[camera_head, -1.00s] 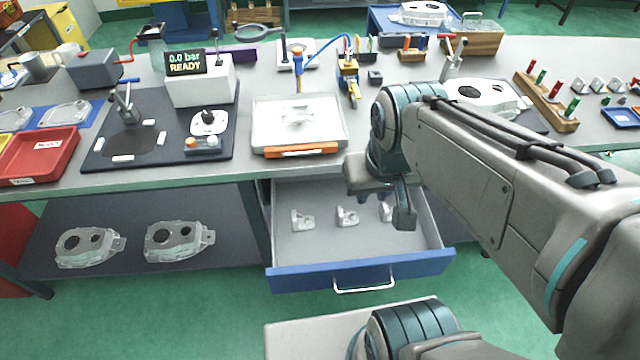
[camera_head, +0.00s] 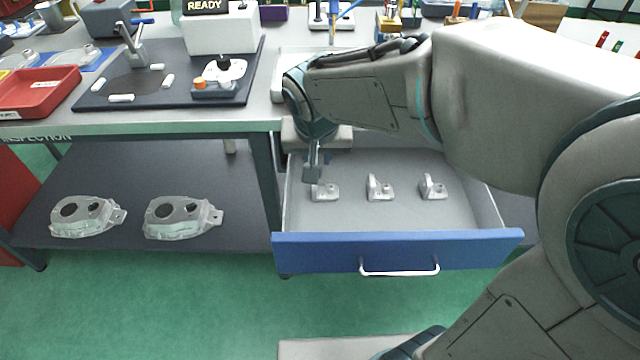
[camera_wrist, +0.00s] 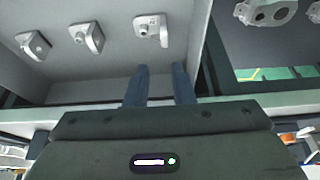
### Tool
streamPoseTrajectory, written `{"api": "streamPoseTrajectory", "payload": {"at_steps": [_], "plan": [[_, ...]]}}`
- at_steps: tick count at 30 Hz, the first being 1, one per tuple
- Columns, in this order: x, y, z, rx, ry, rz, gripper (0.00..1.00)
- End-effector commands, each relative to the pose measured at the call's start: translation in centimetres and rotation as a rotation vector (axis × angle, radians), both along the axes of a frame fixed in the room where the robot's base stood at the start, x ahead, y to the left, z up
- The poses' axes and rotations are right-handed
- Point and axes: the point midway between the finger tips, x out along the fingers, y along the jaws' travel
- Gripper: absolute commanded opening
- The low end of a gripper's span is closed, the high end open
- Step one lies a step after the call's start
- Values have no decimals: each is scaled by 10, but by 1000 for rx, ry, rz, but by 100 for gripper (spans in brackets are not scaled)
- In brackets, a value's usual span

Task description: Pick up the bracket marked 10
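Three small grey metal brackets stand in a row on the floor of the open drawer (camera_head: 400,252): a left one (camera_head: 326,191), a middle one (camera_head: 380,188) and a right one (camera_head: 432,187). No number is legible on any of them. The left bracket (camera_wrist: 151,29) lies just beyond the fingertips there; the middle one (camera_wrist: 86,38) and right one (camera_wrist: 33,45) are farther left.
The worktop overhangs the back of the drawer, close to my arm. Two large castings (camera_head: 85,217) (camera_head: 182,217) lie on the lower shelf to the left. A red tray (camera_head: 40,92) and a dark mat (camera_head: 105,95) with fixtures are on the worktop.

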Motion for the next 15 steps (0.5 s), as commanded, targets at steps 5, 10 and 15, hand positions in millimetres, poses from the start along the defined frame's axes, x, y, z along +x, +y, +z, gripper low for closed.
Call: {"api": "streamPoseTrajectory", "payload": {"at_steps": [5, 10, 15], "plan": [[8, 4, -22, 1, 1, 1, 22], [21, 3, -55, 0, 2, 0, 22], [31, 3, -77, 0, 0, 1, 22]]}}
